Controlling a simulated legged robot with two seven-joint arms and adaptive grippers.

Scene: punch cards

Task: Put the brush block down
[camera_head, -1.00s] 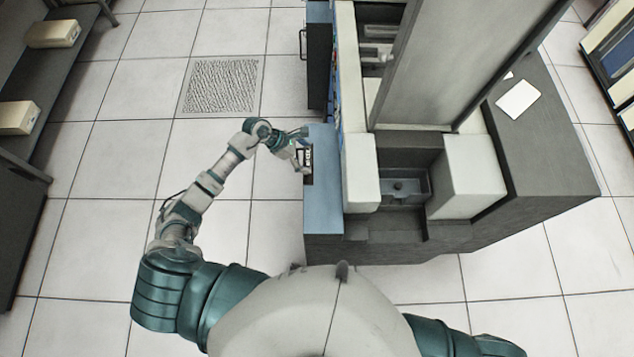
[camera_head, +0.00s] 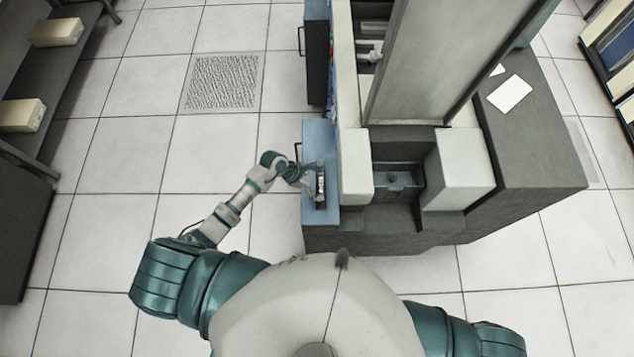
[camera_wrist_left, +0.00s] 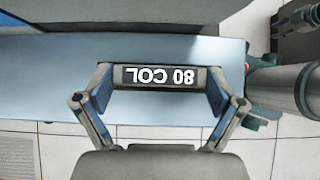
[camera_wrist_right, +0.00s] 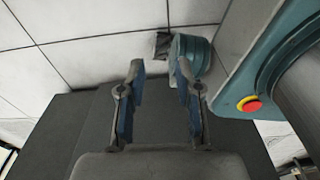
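The brush block is a dark bar labelled "80 COL" (camera_wrist_left: 160,76), upside down in the left wrist view. It also shows as a small dark bar (camera_head: 320,184) in the head view, over the blue ledge (camera_head: 318,140) at the machine's front. My left gripper (camera_wrist_left: 160,88) has one finger against each end of the block. I cannot tell whether the block touches the ledge or is just above it. My right gripper (camera_wrist_right: 158,85) is open and empty, its fingers apart above a dark surface; it is hidden in the head view.
The grey machine with pale housings (camera_head: 458,172) stands right of the ledge. A white card (camera_head: 510,94) lies on its dark top. Tiled floor (camera_head: 110,220) is clear on the left. A shelf with pale boxes (camera_head: 57,32) stands at far left.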

